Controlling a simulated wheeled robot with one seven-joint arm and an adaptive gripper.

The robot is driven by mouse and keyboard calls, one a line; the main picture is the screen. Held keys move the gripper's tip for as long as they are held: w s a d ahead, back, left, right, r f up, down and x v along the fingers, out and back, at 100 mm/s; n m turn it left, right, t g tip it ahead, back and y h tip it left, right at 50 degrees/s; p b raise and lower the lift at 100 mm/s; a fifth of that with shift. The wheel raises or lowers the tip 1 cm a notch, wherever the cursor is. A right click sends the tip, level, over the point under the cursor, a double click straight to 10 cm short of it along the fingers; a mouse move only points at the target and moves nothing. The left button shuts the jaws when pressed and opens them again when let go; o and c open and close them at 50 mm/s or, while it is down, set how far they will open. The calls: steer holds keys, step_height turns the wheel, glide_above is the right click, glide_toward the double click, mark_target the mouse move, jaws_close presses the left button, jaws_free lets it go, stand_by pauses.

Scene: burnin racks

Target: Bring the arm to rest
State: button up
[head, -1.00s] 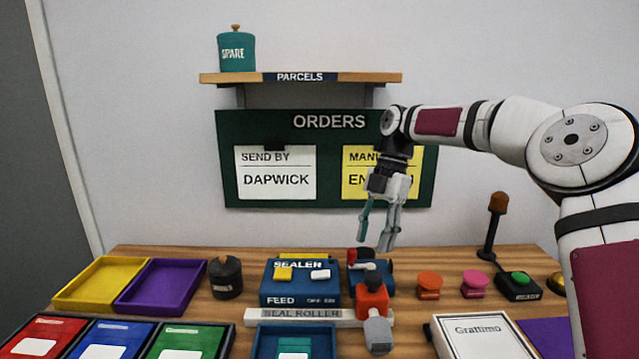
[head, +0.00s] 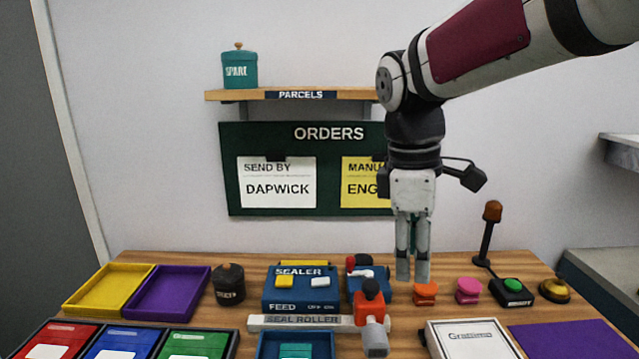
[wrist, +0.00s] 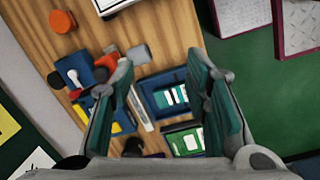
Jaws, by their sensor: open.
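My gripper (head: 413,270) hangs fingers down above the back of the wooden table, in front of the right part of the orders board (head: 226,165). In the wrist view its two teal-padded fingers (wrist: 168,95) stand apart with nothing between them. My arm reaches in from the upper right of the head view and hides part of the yellow order card (head: 362,185). In the head view the fingertips appear just above the orange stamp-like piece (head: 425,291); I cannot tell the exact gap.
The blue sealer (head: 290,290) and a red-and-grey tool (head: 370,312) stand left of the gripper. A pink piece (head: 468,290), a green button box (head: 512,291) and a lamp post (head: 488,235) stand right. Trays line the left and front. A shelf (head: 305,94) hangs above the board.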

steer(key=s+d+m+t+p, duration=0.1)
steer(key=s+d+m+t, duration=0.1)
steer(key=s+m, duration=0.5)
steer(key=s+d+m+t+y+p, duration=0.1)
steer(key=s+m, duration=0.5)
steer(key=s, duration=0.7)
steer(key=d+p, duration=0.1)
steer(key=d, duration=0.1)
steer(key=shift+s+d+m+t+y, duration=0.3)
steer(key=shift+m+t, duration=0.1)
steer(key=shift+f, duration=0.1)
